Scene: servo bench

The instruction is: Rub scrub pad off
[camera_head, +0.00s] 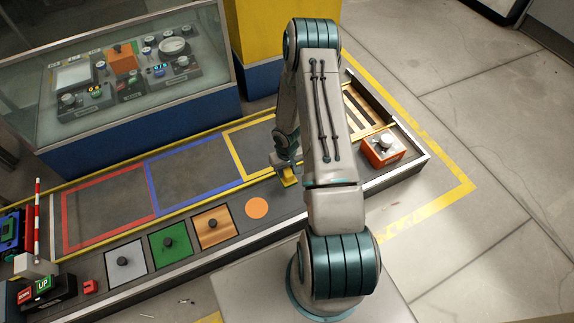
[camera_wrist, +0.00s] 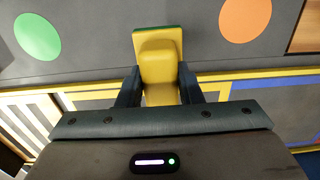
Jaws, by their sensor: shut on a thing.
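The scrub pad (camera_wrist: 158,55) is a yellow block with a green edge along its far side in the wrist view. My gripper (camera_wrist: 159,82) is shut on it, one dark finger on each side. In the head view, the yellow pad (camera_head: 288,178) shows at the end of my arm, low over the bench strip. I cannot tell whether it touches the surface. An orange disc (camera_wrist: 245,18) lies to the right of the pad in the wrist view and a green disc (camera_wrist: 38,36) to the left. My arm seems to hide the green disc in the head view.
Red (camera_head: 105,208), blue (camera_head: 193,176) and yellow (camera_head: 262,147) outlined areas lie along the bench. Knobbed white, green (camera_head: 170,243) and wooden (camera_head: 214,228) plates sit in front. An orange box (camera_head: 382,148) with a knob stands right. A glass case (camera_head: 130,75) rises behind.

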